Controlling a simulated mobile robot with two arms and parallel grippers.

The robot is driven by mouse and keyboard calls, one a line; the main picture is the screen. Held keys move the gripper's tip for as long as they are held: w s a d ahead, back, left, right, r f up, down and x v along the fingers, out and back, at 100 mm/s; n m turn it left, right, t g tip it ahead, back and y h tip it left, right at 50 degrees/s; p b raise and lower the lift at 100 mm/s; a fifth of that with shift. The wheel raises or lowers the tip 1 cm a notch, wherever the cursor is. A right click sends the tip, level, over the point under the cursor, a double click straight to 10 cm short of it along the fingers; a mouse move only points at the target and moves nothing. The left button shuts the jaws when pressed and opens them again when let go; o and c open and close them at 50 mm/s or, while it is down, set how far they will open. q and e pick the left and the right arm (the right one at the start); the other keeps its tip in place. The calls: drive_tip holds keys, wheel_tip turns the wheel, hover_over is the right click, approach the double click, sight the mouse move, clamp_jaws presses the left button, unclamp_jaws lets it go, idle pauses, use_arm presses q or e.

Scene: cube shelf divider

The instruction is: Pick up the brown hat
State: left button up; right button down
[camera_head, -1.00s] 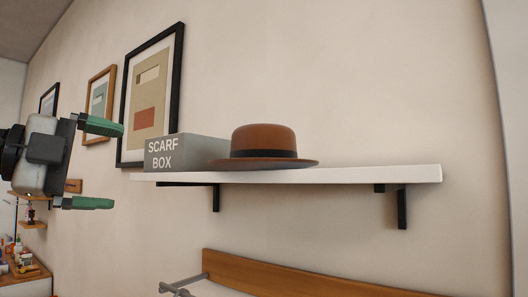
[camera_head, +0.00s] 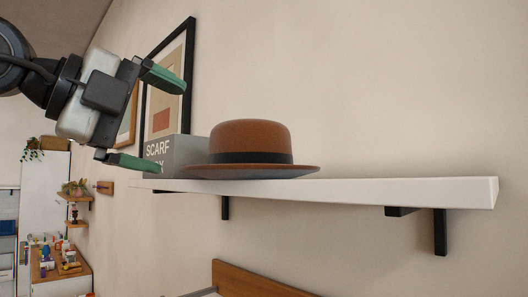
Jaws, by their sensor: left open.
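The brown hat (camera_head: 250,145), with a black band around its crown, sits upright on a white wall shelf (camera_head: 400,189). My left gripper (camera_head: 150,121) is open and empty to the left of the hat, with its green fingers pointing right. It is apart from the hat, and the lower fingertip overlaps the scarf box in the picture. My right gripper is out of the picture.
A grey box (camera_head: 190,150) labelled SCARF BOX stands on the shelf, partly behind the hat's left side. The shelf right of the hat is clear. Black brackets (camera_head: 440,232) hold the shelf. A framed picture (camera_head: 188,60) hangs behind the gripper.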

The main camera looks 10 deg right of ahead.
sight(218, 146)
use_arm(q)
drive_tip(key=p+x, duration=0.1)
drive_tip(key=x, duration=0.1)
drive_tip(key=p+x, duration=0.2)
drive_tip(key=x, duration=0.1)
drive_tip(key=p+x, duration=0.1)
drive_tip(key=x, duration=0.1)
drive_tip(key=shift+w+d+r+p, duration=0.1)
drive_tip(key=shift+w+r+p, duration=0.25)
drive_tip(key=shift+w, duration=0.2)
drive_tip(key=shift+d+f, duration=0.15)
drive_tip(key=shift+d, duration=0.05)
drive_tip(key=shift+s+f, duration=0.1)
drive_tip(key=shift+f, duration=0.1)
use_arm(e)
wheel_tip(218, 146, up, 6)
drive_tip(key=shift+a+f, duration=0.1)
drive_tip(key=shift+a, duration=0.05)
use_arm(q)
drive_tip(key=shift+w+d, duration=0.15)
drive_tip(key=shift+w, duration=0.05)
drive_tip(key=c, duration=0.5)
drive_tip(key=shift+c, duration=0.6)
drive_tip(key=shift+r, duration=0.1)
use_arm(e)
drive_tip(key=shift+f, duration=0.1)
